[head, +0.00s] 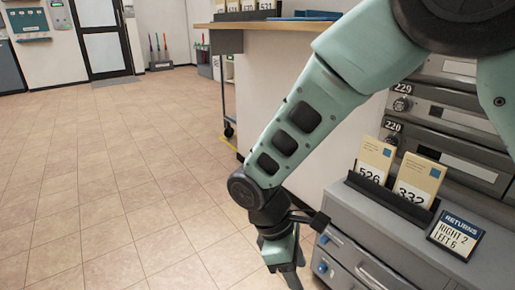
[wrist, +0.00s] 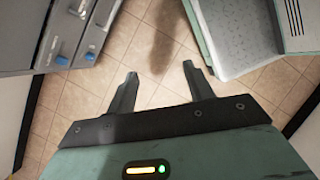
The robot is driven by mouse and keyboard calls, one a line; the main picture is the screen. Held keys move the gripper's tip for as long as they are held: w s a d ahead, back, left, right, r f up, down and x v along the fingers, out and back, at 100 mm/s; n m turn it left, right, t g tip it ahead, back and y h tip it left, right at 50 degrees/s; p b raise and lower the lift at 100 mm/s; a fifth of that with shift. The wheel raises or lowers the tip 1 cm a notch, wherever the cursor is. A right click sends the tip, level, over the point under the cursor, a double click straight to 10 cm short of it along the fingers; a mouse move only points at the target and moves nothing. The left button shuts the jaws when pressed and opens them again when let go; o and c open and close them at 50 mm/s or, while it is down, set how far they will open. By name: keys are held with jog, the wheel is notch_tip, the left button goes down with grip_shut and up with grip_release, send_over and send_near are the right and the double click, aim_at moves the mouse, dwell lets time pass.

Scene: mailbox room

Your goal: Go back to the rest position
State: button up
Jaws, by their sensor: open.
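My gripper (wrist: 161,85) is open in the wrist view, its two dark fingers spread apart with nothing between them. Tiled floor shows beneath and beyond the fingers. In the head view my arm reaches down from the upper right, and my gripper (head: 284,268) hangs low at the bottom edge, left of the grey cabinet (head: 375,238). The fingertips are partly cut off there.
The cabinet bears a dark holder (head: 390,201) with cards 526 and 332, and a returns sign (head: 457,234). Numbered mailboxes (head: 455,125) stand behind. A counter (head: 270,100) stands behind my arm. Open tiled floor (head: 120,190) lies to the left.

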jog(key=s+d+r+m+t+y+p, duration=0.1)
jog(key=s+d+r+m+y+p, duration=0.2)
jog(key=s+r, duration=0.4)
jog(key=s+d+r+m+t+y+p, duration=0.1)
jog(key=s+d+r+m+y, duration=0.1)
jog(key=s+d+r+m, duration=0.5)
jog(key=w+a+r+n+p, duration=0.1)
jog(key=a+r+p, duration=0.2)
jog(key=r+p, duration=3.4)
notch_tip(320, 180, up, 2)
jog(key=shift+w+a+r+n+p, duration=0.1)
jog(key=shift+w+a+n+p, duration=0.1)
jog(key=shift+n+p, duration=0.2)
